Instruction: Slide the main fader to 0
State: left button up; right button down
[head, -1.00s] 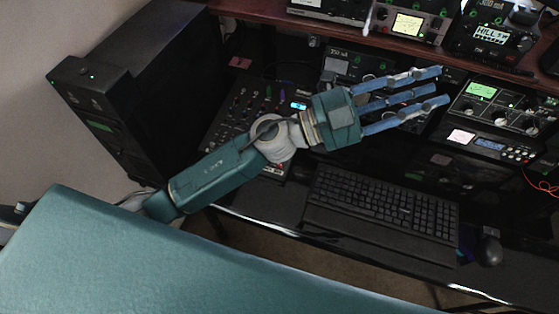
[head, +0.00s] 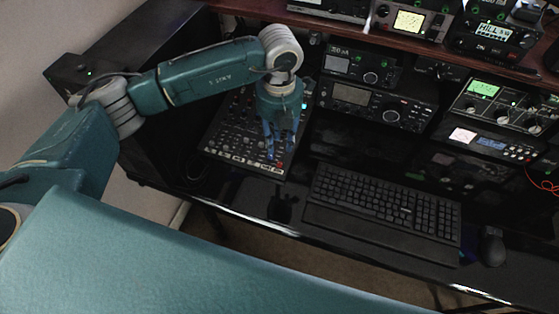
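The audio mixer (head: 225,139) lies on the dark desk at centre-left, with rows of knobs and pale faders along its front edge. A red fader cap (head: 279,164) shows near the front right corner; I cannot tell for sure that it is the main fader. My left gripper (head: 272,152) points down over the right part of the mixer, its blue fingertips close to the red cap. Touch cannot be told. The fingers look slightly apart, with nothing seen between them. Part of the mixer is hidden behind the hand. My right gripper is not in view.
A black keyboard (head: 385,205) lies right of the mixer, with a mouse (head: 492,246) beyond it. Radio units (head: 378,105) stand behind, under a wooden shelf (head: 470,62). A black tower stands at left. Glossy desk in front of the mixer is free.

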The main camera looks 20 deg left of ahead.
aim_at(280, 164)
pick_arm(q)
notch_tip(280, 164, down, 10)
jog(key=b, duration=0.5)
jog(key=shift+r, duration=0.25)
grip_shut()
